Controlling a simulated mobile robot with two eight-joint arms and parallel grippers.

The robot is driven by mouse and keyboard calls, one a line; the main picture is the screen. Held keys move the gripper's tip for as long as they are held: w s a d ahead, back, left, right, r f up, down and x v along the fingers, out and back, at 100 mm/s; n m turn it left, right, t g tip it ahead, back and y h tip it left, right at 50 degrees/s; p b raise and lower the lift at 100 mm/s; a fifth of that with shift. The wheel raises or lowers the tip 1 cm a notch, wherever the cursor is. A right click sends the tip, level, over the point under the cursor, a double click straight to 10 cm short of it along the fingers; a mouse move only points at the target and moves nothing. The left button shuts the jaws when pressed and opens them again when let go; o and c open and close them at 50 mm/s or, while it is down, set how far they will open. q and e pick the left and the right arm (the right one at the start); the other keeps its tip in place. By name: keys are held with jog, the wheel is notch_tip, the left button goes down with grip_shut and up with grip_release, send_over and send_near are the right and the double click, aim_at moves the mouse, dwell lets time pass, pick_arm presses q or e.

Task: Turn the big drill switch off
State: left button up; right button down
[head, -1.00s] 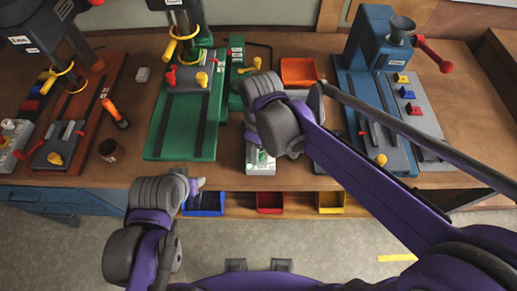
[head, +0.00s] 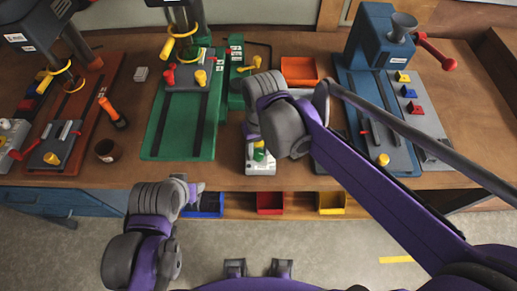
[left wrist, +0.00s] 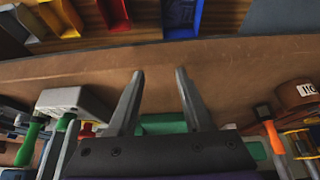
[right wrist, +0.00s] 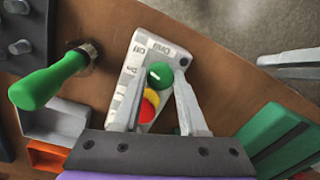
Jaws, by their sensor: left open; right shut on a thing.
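The big drill switch is a light grey box (right wrist: 150,50) marked Drill, On and Off, with a green round knob (right wrist: 160,75) and yellow and red parts beside it. In the head view the box (head: 262,168) stands near the bench's front edge, partly hidden by my right arm. My right gripper (right wrist: 159,73) is over the box, its fingers closed on either side of the green knob. My left gripper (left wrist: 159,72) is open and empty in front of the bench edge; it shows small in the head view (head: 197,188).
A green drill base (head: 160,135) is left of the switch and a blue machine (head: 375,45) is to its right. An orange tray (head: 299,71) lies behind. Blue, red and yellow bins (head: 270,203) are below the edge.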

aim_at(260, 153)
jog(key=shift+m, duration=1.1)
jog(key=c, duration=0.7)
grip_release()
jog(key=shift+c, duration=0.2)
jog(key=shift+r, duration=0.1)
notch_tip(260, 153, up, 11)
jog(key=shift+d, duration=0.25)
